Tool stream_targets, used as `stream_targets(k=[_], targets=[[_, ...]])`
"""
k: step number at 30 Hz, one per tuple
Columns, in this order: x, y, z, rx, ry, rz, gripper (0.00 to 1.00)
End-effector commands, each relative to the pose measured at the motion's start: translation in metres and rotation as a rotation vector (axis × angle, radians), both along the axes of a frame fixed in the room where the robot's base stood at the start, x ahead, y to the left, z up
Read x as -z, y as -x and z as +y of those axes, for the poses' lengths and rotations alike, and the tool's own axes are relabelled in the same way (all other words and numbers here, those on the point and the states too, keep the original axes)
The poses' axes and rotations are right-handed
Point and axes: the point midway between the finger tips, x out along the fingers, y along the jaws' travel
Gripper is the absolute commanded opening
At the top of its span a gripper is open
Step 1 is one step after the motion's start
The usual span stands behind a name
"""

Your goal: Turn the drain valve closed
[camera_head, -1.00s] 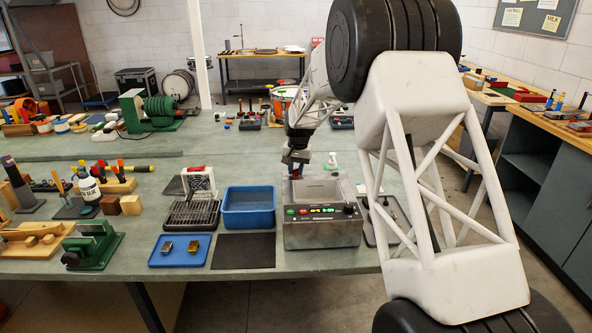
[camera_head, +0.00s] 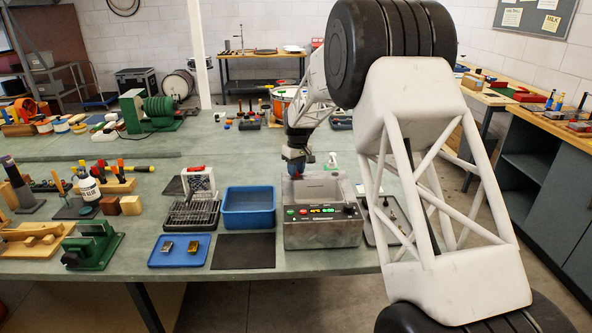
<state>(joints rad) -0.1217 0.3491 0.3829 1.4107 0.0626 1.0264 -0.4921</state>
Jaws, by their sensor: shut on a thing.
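A grey metal tank unit (camera_head: 322,232) with an open basin and a front panel of coloured buttons and a dark knob stands near the front edge of the bench. My gripper (camera_head: 296,171) points down at the back left corner of this unit. It is shut on a small part there, which I take to be the drain valve (camera_head: 296,177); only a bit of red shows below the fingers. The valve's handle angle is too small and too covered to tell.
Left of the unit are a blue tub (camera_head: 249,222), a black mat (camera_head: 244,251), a wire rack (camera_head: 192,214) and a blue tray (camera_head: 180,253) with two small blocks. A spray bottle (camera_head: 333,162) stands behind the unit.

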Motion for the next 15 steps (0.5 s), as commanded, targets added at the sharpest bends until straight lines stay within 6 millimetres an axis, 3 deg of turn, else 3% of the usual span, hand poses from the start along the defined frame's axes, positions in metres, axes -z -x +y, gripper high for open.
stream_targets(k=[15], targets=[[-0.0004,-0.0002,0.0001,-0.056,0.000,0.000,0.03]])
